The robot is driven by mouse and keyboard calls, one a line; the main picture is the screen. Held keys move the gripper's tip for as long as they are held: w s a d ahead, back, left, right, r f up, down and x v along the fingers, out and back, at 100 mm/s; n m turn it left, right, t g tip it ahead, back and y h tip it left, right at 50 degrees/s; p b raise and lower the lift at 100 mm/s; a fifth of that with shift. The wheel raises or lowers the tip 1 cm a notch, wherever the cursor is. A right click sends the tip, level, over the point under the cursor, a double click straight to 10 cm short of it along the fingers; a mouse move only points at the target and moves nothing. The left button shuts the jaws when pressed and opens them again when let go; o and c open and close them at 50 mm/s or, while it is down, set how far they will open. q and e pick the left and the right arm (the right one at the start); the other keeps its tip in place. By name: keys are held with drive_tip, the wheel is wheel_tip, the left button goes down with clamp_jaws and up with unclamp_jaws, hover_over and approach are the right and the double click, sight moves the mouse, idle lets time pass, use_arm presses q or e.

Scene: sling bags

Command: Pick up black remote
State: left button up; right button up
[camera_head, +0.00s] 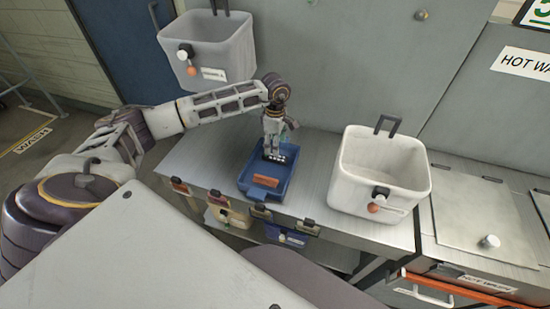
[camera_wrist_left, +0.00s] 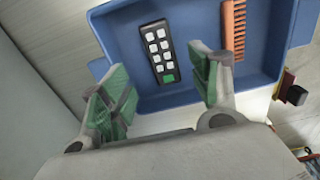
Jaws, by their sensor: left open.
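The black remote (camera_wrist_left: 157,50) has white buttons and one green button. It lies in the blue tray (camera_wrist_left: 118,32). In the head view the blue tray (camera_head: 249,190) stands on the grey table, and a small part of the remote (camera_head: 276,158) shows below my gripper. My left gripper (camera_head: 272,148) is over the far part of the tray. In the wrist view my left gripper (camera_wrist_left: 166,82) is open and empty, with its green-padded fingers apart and the remote between and beyond them. My right gripper is not in view.
An orange comb (camera_wrist_left: 234,30) lies beside the remote in the tray; it also shows in the head view (camera_head: 266,181). A white bin (camera_head: 345,190) stands right of the tray. A grey bin (camera_head: 222,50) hangs behind. Small bags (camera_head: 232,214) hang at the table's front edge.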

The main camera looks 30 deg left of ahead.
use_arm(q)
drive_tip(key=shift+f, duration=0.5)
drive_tip(key=shift+f, duration=0.15)
drive_tip(key=shift+s+f+p, duration=0.2)
drive_tip(key=shift+f+p, duration=0.6)
drive_tip(key=shift+f, duration=1.65)
drive_tip(key=shift+c, duration=0.2)
drive_tip(key=c, duration=1)
drive_tip(key=shift+r, duration=0.1)
drive_tip(key=shift+c, duration=0.2)
wheel_tip(320, 180, up, 10)
drive_tip(key=b, duration=0.1)
drive_tip(key=shift+b, duration=0.35)
